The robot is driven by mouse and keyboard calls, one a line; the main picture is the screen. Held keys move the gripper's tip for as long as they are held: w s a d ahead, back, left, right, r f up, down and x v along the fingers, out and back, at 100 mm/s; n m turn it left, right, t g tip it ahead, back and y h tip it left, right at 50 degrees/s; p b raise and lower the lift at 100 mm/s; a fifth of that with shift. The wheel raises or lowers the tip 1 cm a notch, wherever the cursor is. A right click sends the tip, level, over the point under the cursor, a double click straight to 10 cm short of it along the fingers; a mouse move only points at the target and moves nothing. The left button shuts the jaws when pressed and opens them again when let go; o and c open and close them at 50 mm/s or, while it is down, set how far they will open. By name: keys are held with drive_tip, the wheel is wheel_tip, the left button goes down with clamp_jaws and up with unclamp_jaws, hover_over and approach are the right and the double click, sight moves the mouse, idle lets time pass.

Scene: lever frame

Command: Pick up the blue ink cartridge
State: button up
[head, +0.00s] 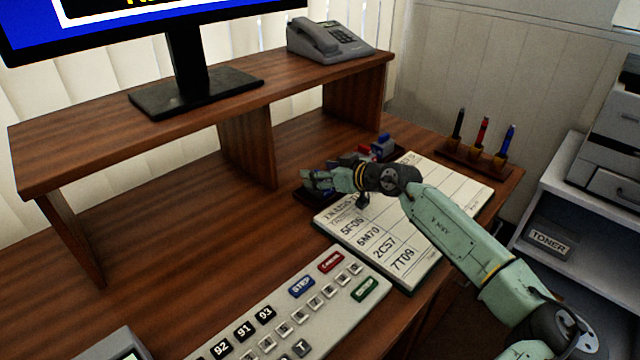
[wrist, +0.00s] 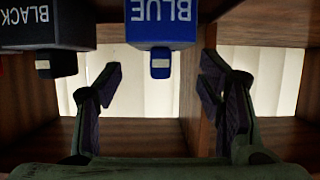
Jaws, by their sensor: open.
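The blue ink cartridge (wrist: 162,24) is at the top of the wrist view, with its "BLUE" label upside down. My gripper (wrist: 160,84) is open and empty. Its fingers stand apart, left and right of the cartridge's line, with the cartridge above the gap and not gripped. In the head view my gripper (head: 316,180) reaches left over the desk, hiding part of the cartridge group. A blue piece (head: 383,146) shows behind my wrist there; I cannot tell whether it is the same cartridge.
A black cartridge (wrist: 48,27) sits left of the blue one in the wrist view. The head view shows a paper chart (head: 425,215) under my arm, a keypad panel (head: 290,310) in front, a pen stand (head: 470,157) at right and a raised shelf (head: 110,135) behind.

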drive_tip(key=shift+c, duration=0.3)
clamp_jaws()
idle(0.4)
